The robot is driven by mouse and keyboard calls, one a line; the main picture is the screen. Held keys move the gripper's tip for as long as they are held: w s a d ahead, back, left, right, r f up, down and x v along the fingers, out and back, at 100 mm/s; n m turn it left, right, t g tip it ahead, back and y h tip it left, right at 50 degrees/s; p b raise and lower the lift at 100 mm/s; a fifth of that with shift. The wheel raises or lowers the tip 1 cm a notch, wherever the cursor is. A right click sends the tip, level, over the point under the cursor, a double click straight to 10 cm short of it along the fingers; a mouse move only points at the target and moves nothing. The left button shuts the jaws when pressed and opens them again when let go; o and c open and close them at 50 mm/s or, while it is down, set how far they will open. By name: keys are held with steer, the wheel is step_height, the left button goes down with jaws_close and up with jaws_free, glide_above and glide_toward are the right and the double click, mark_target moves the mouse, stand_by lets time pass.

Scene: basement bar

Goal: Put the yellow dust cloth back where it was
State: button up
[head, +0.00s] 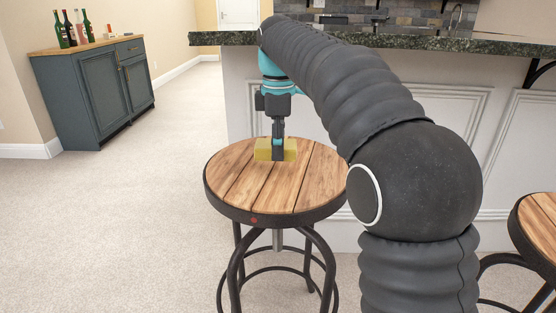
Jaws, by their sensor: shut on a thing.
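The yellow dust cloth (262,150) is a small yellow block shape at the back part of a round wooden stool top (240,187). My gripper (277,155) points down over the stool and is shut on the cloth. The fingers hide the cloth's middle, and yellow shows on both sides of them. The cloth looks at or just above the wood; I cannot tell whether it touches.
A dark blue cabinet (98,92) with several bottles (73,30) on top stands at the back left. A bar counter (400,42) runs behind the stool. Another stool (540,220) is at the right edge. Carpet (110,220) at left is clear.

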mark_target(278, 171)
steer(key=shift+f+b, duration=0.4)
steer(key=shift+f, duration=1.65)
steer(key=shift+f, duration=0.15)
steer(key=o, duration=1.1)
step_height(278, 171, up, 11)
steer(key=shift+r+p, duration=0.15)
steer(key=shift+p, duration=0.5)
steer(key=shift+r, duration=0.5)
